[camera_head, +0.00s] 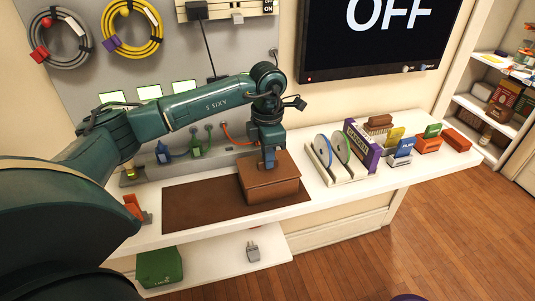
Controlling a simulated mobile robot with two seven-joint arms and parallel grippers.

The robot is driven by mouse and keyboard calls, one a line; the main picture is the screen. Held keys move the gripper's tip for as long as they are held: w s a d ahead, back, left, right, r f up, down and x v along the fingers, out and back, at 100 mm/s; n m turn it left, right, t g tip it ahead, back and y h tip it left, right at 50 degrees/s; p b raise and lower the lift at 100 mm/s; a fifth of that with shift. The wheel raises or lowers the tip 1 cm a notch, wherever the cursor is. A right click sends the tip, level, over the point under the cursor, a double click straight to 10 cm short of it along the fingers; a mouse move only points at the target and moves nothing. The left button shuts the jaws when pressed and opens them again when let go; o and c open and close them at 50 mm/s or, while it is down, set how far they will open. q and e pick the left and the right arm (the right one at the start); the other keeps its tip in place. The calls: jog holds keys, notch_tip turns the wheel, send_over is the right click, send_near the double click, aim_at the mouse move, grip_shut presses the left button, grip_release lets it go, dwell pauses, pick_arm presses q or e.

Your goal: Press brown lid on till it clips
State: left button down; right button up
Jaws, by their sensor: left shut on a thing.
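A brown box (272,194) stands on the right part of a dark brown mat (200,205) on the white bench. The brown lid (286,167) lies over the top of the box. Whether its rim sits flush all round is too small to tell. My left gripper (269,164) points straight down at the middle of the lid and is shut on it. The fingertips and the part they hold are mostly hidden by the gripper itself. My right gripper is not in view.
A rack with upright discs (340,174) and a purple box (362,146) stand right of the brown box. Colored blocks and cards lie farther right. Plugs and cables (197,146) line the wall behind. The mat's left part is bare. A green box (159,267) sits on the lower shelf.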

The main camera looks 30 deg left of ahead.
pick_arm(q)
jog(key=shift+f, duration=0.2)
jog(key=c, duration=1.3)
grip_release()
jog(key=shift+c, duration=0.2)
jog(key=shift+r+p, duration=1.65)
jog(key=shift+r, duration=0.95)
jog(key=shift+f, duration=0.1)
